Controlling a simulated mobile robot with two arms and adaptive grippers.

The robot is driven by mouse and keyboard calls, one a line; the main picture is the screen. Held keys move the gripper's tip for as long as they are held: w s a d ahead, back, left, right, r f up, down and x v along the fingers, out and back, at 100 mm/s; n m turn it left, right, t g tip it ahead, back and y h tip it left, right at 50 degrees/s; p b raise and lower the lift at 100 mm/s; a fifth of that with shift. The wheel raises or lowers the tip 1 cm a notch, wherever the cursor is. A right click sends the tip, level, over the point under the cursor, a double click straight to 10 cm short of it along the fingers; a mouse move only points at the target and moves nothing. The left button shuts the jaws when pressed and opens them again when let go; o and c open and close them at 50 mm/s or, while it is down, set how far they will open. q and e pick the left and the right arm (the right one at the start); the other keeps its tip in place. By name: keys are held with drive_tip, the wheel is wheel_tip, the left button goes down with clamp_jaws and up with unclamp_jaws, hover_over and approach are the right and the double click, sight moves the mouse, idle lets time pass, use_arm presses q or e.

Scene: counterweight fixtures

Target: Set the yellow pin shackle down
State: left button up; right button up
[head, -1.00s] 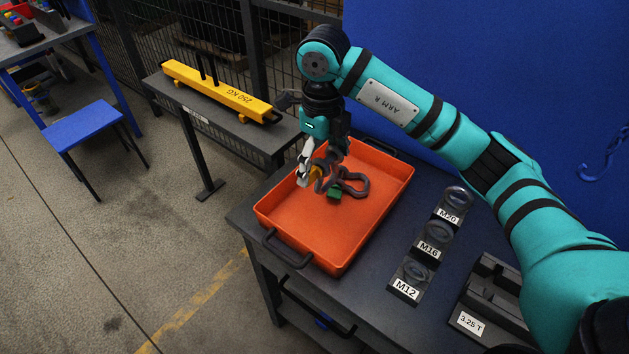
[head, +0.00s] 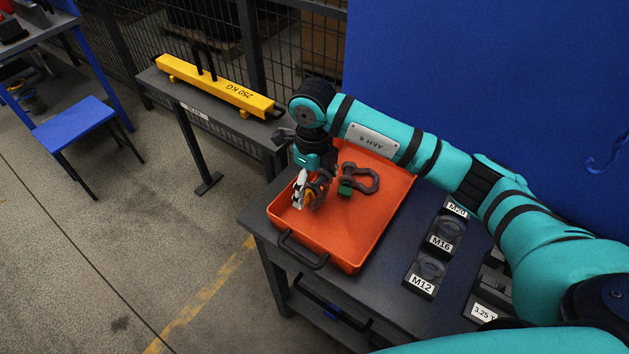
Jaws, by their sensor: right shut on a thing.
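My right gripper (head: 306,193) is shut on the yellow pin shackle (head: 319,188), a dark grey bow with a yellow pin. It is at the left part of the orange tray (head: 318,232). The gripper hides part of the shackle, and I cannot tell whether the shackle touches the tray floor. A second dark grey shackle with a green pin end (head: 346,187) lies in the tray, just right of the gripper. My left gripper is not in view.
The tray stands on a dark table (head: 385,268). Right of it is a holder marked M20, M16 and M12 (head: 430,270), then a 3.25 T block (head: 486,310). A yellow 250 KG beam (head: 218,86) lies on a bench behind left. The tray's front floor is clear.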

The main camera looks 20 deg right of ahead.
drive_tip(key=shift+f, duration=0.3)
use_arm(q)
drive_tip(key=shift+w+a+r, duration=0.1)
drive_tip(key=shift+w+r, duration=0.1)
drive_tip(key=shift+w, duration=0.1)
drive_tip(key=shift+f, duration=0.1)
use_arm(e)
drive_tip(key=shift+f, duration=0.1)
drive_tip(key=shift+f+b, duration=0.15)
drive_tip(key=shift+b, duration=0.15)
drive_tip(key=o, duration=1.2)
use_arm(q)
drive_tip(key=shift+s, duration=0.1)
